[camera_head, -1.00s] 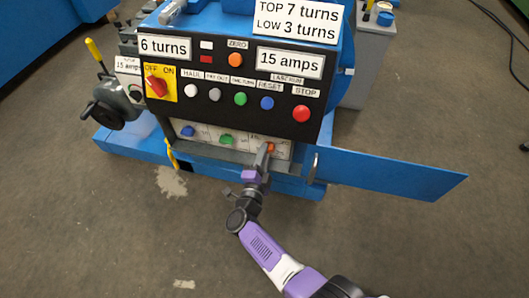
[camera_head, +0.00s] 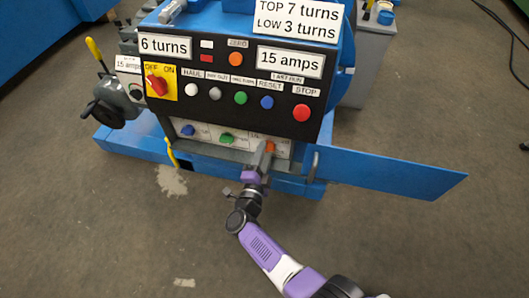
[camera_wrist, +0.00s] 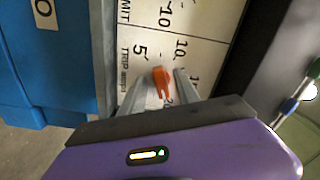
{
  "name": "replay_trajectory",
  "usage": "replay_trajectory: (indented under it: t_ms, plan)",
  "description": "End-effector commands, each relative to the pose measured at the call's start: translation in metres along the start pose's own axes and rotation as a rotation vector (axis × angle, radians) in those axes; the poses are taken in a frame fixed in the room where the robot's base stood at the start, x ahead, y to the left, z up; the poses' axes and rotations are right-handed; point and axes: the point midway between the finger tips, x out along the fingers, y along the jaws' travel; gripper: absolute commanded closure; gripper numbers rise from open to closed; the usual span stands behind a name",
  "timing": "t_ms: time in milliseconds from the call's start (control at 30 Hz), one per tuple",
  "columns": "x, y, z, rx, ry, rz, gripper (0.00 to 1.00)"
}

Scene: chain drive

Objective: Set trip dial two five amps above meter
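The trip dial is a small orange knob (camera_head: 270,147) at the right of the lower panel. In the wrist view the orange knob (camera_wrist: 161,78) sits on a white plate (camera_wrist: 145,25) marked "TRIP", with 5, 10 and 20 legible around it. My gripper (camera_head: 264,147) is at the dial. In the wrist view my gripper (camera_wrist: 166,77) has one finger on each side of the knob, with narrow gaps showing, so it looks open. The fingers partly hide the scale, and the exact setting cannot be read. The meter (camera_head: 290,62) shows 15 amps.
A blue door (camera_head: 395,175) stands open to the right of the lower panel. Green (camera_head: 226,138) and blue (camera_head: 187,130) knobs lie left of the dial. Push buttons and a red STOP button (camera_head: 302,113) sit above. The floor in front is clear.

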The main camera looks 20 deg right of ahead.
Motion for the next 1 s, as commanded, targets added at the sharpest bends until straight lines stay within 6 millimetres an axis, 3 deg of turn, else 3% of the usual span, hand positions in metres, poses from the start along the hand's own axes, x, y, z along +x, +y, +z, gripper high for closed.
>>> replay_trajectory:
  t_ms: [433,1000]
  plan:
    - [-0.066,-0.001,0.000,-0.002,-0.004,-0.001,0.62]
    - [-0.073,0.000,0.000,-0.001,-0.002,0.000,0.62]
